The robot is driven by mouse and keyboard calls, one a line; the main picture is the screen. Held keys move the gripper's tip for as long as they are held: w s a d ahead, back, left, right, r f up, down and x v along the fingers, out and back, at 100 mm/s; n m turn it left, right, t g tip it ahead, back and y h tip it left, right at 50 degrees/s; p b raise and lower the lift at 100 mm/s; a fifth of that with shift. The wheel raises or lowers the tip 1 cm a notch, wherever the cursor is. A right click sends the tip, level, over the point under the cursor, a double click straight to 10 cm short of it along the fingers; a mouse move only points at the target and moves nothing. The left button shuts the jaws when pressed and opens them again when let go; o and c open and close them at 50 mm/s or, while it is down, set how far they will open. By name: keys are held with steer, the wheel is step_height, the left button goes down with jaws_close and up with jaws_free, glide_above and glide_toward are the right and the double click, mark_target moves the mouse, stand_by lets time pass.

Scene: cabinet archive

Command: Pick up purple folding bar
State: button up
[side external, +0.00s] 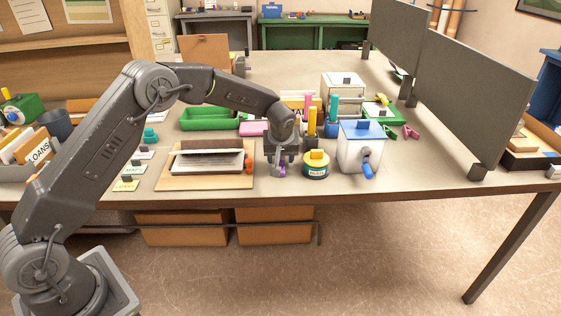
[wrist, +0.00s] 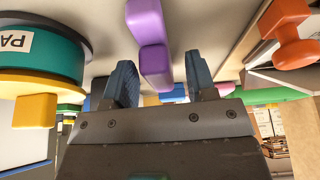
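The purple folding bar (wrist: 153,48) shows in the wrist view as two rounded blocks end to end, reaching from the top edge down between my fingers. My gripper (wrist: 160,66) is open, with one dark blue finger on each side of the bar and gaps visible on both sides. In the side view my gripper (side external: 279,172) points down near the table's front edge. A small purple part of the bar (side external: 282,165) shows at its fingers; most of it is hidden there. I cannot tell how deep the bar sits between the fingers.
A round teal tin with a yellow top (side external: 316,164) stands close to the right of my gripper. A white box with a blue lid and crank (side external: 360,150) is further right. A wooden board with an orange knob (side external: 210,181) lies to the left. Grey screens (side external: 470,95) stand at right.

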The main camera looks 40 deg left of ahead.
jaws_close()
steer(key=shift+r, duration=0.1)
stand_by(0.3)
step_height(320, 180, up, 4)
steer(key=shift+f, duration=0.1)
steer(key=s+a+r, duration=0.6)
steer(key=a+r, duration=0.1)
steer(key=a, duration=0.3)
steer(key=shift+s, duration=0.15)
